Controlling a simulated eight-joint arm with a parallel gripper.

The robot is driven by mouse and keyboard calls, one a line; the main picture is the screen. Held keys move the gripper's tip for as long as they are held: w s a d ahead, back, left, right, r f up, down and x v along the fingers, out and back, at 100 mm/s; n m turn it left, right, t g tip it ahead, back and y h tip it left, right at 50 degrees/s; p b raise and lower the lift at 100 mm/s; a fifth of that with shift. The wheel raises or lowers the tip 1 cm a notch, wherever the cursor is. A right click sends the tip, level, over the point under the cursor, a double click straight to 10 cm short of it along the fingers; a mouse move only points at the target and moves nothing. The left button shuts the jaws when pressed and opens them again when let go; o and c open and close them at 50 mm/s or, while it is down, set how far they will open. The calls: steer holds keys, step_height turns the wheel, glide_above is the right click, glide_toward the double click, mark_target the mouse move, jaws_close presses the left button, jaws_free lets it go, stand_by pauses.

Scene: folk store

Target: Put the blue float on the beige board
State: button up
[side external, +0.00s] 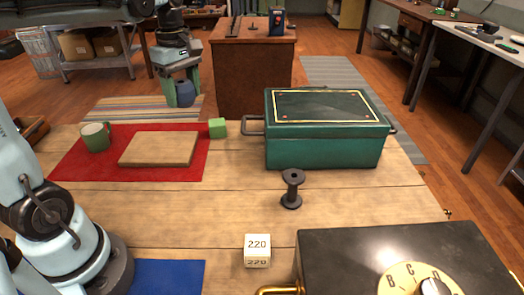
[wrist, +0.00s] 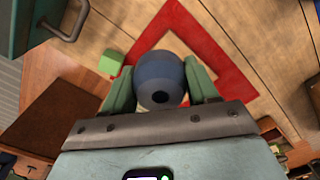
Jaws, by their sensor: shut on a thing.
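My gripper (side external: 182,82) is shut on the blue float (side external: 185,94), a round dark-blue body with a hole in it. In the wrist view the float (wrist: 160,78) sits between the two green fingers of my gripper (wrist: 161,88). In the side external view they are in the air, up and to the right of the beige board (side external: 157,149). The board lies flat and bare on a red cloth (side external: 80,172) on the wooden table. In the wrist view the float hides part of the area inside the red cloth (wrist: 235,70).
A green mug (side external: 96,136) stands left of the board, and a green cube (side external: 217,128) stands right of it. A green metal box (side external: 325,145), a black spool (side external: 291,190), a white 220 block (side external: 257,251) and a black dial device (side external: 400,255) occupy the right and front.

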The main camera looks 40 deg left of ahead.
steer(key=shift+s+a+f+n, duration=0.2)
steer(key=shift+s+a+n, duration=0.35)
steer(key=shift+s, duration=0.25)
steer(key=shift+s+a+f, duration=0.1)
steer(key=shift+f, duration=2.35)
glide_above(160, 146)
step_height(160, 146, down, 7)
steer(key=shift+a, duration=0.1)
steer(key=shift+f, duration=2.05)
steer(key=shift+f, duration=0.15)
steer(key=o, duration=1.1)
steer(key=shift+c, duration=0.2)
